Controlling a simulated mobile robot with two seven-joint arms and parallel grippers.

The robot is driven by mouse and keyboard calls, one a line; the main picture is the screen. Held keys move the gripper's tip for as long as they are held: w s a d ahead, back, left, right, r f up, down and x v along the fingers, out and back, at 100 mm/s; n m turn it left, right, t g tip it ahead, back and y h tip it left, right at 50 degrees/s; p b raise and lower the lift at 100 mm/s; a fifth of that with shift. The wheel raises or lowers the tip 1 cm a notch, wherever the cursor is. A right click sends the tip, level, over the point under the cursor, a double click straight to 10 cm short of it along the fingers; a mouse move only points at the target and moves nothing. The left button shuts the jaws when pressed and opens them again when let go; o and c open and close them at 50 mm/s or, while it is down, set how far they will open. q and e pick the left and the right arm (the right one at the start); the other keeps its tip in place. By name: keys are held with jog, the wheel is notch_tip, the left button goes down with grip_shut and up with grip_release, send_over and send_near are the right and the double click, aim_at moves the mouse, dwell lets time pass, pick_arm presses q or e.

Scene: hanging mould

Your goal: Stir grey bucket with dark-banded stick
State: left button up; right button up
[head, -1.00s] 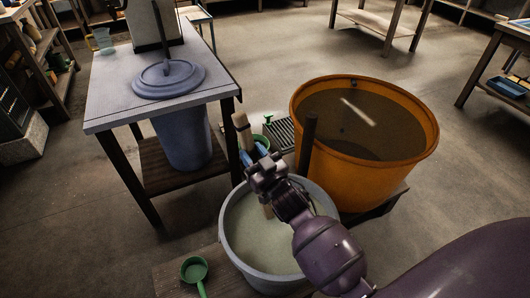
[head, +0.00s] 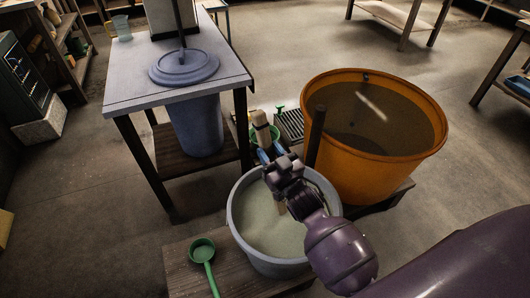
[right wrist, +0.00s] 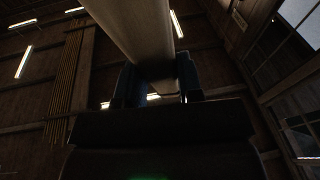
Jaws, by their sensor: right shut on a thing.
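The grey bucket (head: 236,235) stands low in the middle of the head view, holding a pale greenish liquid. My right gripper (head: 274,163) is over its back part, shut on the dark-banded stick (head: 260,119). The pale stick rises above the fingers with a dark band near its top. Its lower part shows below the gripper, inside the bucket; its end is hidden. The stick leans slightly, top to the left. In the right wrist view the pale shaft (right wrist: 133,30) passes between the fingers (right wrist: 155,85). My left gripper is out of view.
A large orange tub (head: 400,170) stands right of the bucket, with a dark upright post (head: 316,138) between them. A green ladle (head: 203,251) lies on the low wooden platform at front left. A table (head: 125,95) with a blue-grey lid (head: 184,68) stands behind left.

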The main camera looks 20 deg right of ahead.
aim_at(262, 120)
dwell(0.3)
